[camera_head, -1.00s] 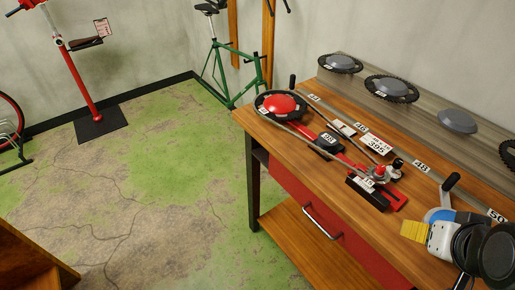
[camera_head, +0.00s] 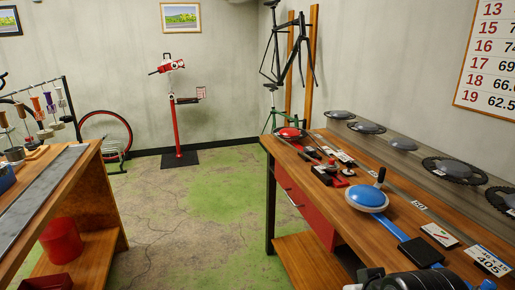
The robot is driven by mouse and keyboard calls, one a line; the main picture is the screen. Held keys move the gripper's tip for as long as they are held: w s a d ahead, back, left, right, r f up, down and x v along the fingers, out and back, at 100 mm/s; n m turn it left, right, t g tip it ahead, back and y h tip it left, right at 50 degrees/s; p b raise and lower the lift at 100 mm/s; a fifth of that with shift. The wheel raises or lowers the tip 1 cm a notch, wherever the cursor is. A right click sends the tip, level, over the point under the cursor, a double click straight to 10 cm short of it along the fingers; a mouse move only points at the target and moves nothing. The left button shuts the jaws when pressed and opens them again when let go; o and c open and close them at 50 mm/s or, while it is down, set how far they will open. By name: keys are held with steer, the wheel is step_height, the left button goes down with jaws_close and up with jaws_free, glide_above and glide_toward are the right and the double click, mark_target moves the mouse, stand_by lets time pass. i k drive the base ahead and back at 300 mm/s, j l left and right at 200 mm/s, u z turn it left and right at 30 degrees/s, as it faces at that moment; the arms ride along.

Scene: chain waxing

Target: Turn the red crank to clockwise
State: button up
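The red crank (camera_head: 290,132) is a red dome with a dark toothed ring at the far left end of the wooden workbench (camera_head: 446,212). A short dark upright handle stands at its back right side. Its red base (camera_head: 328,170) runs along the bench toward me, with small dark parts and number labels on it. The crank is small in this view, so its exact angle is hard to read. My arm (camera_head: 410,281) shows as dark rounded parts at the bottom edge. My gripper fingers are out of the picture, and nothing shows my arm touching the red crank.
A blue crank (camera_head: 367,197) with an upright handle and blue base (camera_head: 420,251) sits nearer on the same bench. Chainrings (camera_head: 454,171) line the raised back shelf. Another bench (camera_head: 98,190) stands at left. Open floor (camera_head: 190,215) lies between the benches.

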mark_target(288, 132)
steer(key=i+j+z, duration=0.25)
steer(key=i+j, duration=1.4)
steer(key=j, duration=0.15)
steer(key=i+z, duration=0.15)
steer(key=i, duration=0.7)
steer(key=i+j+z, duration=0.1)
steer(key=i, duration=0.75)
